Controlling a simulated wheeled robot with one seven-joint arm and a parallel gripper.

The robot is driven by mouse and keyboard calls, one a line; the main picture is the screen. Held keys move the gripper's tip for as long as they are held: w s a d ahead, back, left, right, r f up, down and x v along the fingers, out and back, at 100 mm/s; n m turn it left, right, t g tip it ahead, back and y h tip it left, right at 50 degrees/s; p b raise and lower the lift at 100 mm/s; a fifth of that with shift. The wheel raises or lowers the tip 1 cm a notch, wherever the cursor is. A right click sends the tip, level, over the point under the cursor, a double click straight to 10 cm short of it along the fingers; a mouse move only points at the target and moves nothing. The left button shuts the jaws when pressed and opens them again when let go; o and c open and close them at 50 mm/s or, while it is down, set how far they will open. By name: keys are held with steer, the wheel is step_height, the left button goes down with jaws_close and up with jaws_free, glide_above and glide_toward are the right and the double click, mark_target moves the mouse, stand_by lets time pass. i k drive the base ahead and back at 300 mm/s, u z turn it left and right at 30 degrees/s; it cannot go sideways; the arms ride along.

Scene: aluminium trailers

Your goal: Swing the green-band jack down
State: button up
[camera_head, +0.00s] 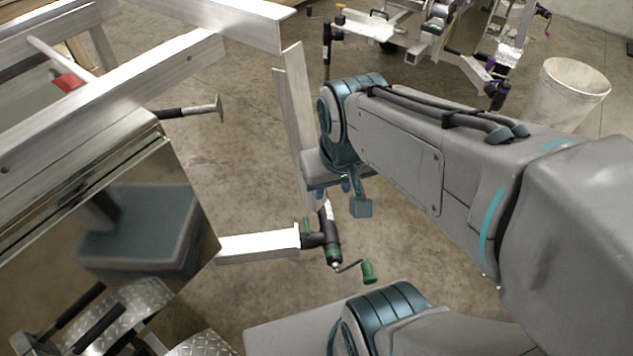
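The green-band jack (333,247) is mounted at the end of a bare aluminium beam (260,246), low in the middle of the head view. It has a dark body, a green band and a crank with a green grip (368,272). Its pale tube runs up the picture from the body and passes partly behind my gripper, so its far end is hidden. My gripper (356,197) hangs at the end of my arm, just above and right of the jack in the picture. Contact with the tube cannot be made out. The finger gap is not clear.
Aluminium trailer frames (100,105) fill the left, with a dark handle (190,110) sticking out. An upright metal post (292,120) stands close left of my gripper. Another trailer (440,35) with a purple-banded jack (497,92) and a white bucket (566,92) are behind. Concrete floor is open between.

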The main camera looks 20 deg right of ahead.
mark_target(327, 237)
steer(key=u, duration=0.05)
steer(key=k, duration=0.5)
steer(key=z, duration=1.2)
steer(key=i, duration=0.65)
steer(key=u, duration=0.6)
